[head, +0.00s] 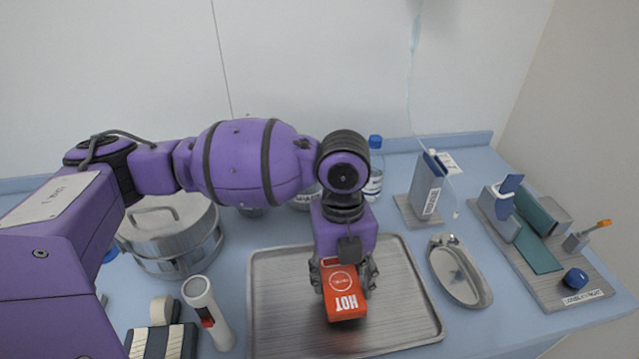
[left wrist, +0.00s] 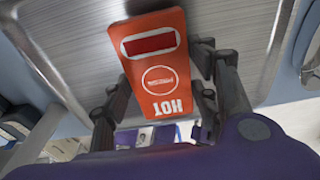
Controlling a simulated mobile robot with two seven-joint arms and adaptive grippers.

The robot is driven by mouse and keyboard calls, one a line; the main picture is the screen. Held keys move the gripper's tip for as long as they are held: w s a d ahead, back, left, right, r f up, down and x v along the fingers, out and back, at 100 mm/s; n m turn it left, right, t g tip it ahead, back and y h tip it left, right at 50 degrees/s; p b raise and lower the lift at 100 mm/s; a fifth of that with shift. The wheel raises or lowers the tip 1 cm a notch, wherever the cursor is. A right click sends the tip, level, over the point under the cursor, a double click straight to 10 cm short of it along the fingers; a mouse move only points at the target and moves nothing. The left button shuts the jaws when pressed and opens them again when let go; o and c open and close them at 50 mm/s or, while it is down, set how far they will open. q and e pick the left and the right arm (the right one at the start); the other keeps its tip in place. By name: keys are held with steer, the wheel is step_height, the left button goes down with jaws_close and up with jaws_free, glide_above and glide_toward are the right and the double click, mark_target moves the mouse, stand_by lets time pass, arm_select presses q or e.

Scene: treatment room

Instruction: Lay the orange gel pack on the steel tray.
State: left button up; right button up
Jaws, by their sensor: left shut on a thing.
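The orange gel pack (head: 345,296), marked HOT, is held between the fingers of my left gripper (head: 343,278). The pack also shows in the left wrist view (left wrist: 157,72), with the left gripper's fingers (left wrist: 155,95) on both sides of it. The left gripper is shut on it. The steel tray (head: 280,325) lies flat on the blue counter, and the pack is over its middle. The tray fills much of the left wrist view (left wrist: 80,50). I cannot tell whether the pack touches the tray. My right gripper is not in view.
A round metal pot (head: 172,240) and a white flashlight (head: 209,313) stand left of the tray. A kidney dish (head: 458,272) is close to its right. A bottle (head: 375,170) and a grey box on a stand (head: 427,187) are behind. A loaded board (head: 545,280) is far right.

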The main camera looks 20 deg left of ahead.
mark_target(338, 274)
arm_select(q)
step_height(338, 274, down, 2)
steer(key=shift+f, duration=0.15)
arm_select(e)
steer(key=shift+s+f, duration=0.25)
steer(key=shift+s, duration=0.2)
arm_select(q)
steer(key=shift+f, duration=0.1)
steer(key=o, duration=1.4)
steer(key=shift+c, duration=0.2)
steer(key=shift+r, duration=0.3)
steer(key=r, duration=0.7)
steer(key=w+r, duration=0.1)
steer(key=r, duration=0.3)
steer(key=shift+a+r+p, duration=0.35)
steer(key=shift+a+p, duration=0.05)
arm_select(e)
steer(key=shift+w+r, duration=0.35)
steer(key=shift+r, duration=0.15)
